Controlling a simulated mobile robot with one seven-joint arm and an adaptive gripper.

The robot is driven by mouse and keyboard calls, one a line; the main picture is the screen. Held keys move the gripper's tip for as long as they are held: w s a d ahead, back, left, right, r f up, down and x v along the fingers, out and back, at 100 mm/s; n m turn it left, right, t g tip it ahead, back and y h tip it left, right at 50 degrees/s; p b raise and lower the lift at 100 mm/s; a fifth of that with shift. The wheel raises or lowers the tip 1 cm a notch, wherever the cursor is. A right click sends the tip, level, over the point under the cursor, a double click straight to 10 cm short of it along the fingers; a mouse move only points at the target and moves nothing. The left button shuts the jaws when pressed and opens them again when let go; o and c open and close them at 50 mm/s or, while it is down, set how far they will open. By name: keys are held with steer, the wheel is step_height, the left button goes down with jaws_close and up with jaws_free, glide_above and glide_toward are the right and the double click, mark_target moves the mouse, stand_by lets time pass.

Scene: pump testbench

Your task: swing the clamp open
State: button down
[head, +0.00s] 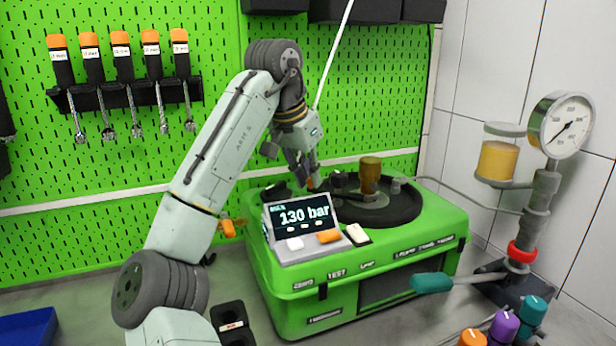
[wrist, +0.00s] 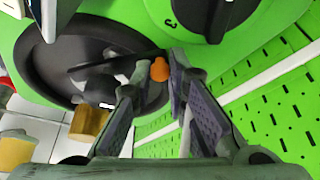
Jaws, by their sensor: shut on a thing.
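The clamp (wrist: 160,70) shows in the wrist view as an orange end on a dark bar that reaches over a round black plate (wrist: 45,75). My gripper (wrist: 161,64) has a finger on each side of the orange end and is shut on it. In the head view my gripper (head: 309,182) is low at the left rim of the black plate (head: 400,208), behind the display. Only a bit of orange shows there; my fingers and the display hide much of the clamp. A brass cylinder (head: 371,172) stands upright on the plate; it also shows in the wrist view (wrist: 88,122).
The display (head: 303,217) reads 130 bar on the front of the green bench unit (head: 330,300). A black knob (wrist: 205,12) sits close by my fingers. A pegboard (head: 215,130) stands behind. A gauge (head: 567,125) and a teal-handled lever (head: 432,283) are at right.

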steer(key=w+m, duration=0.1)
steer(key=d+m+g+h, duration=0.1)
steer(key=m, duration=0.1)
steer(key=shift+w+m, duration=0.3)
steer(key=shift+w, duration=0.1)
steer(key=shift+w+d+m+g+h, duration=0.15)
steer(key=shift+w+d+m+g, duration=0.15)
steer(key=shift+m, duration=0.55)
steer(key=shift+w+d+m+g+h, duration=0.2)
steer(key=shift+w+m+g, duration=0.1)
steer(key=shift+m, duration=0.55)
steer(key=c, duration=1.8)
jaws_free()
steer(key=shift+c, duration=0.2)
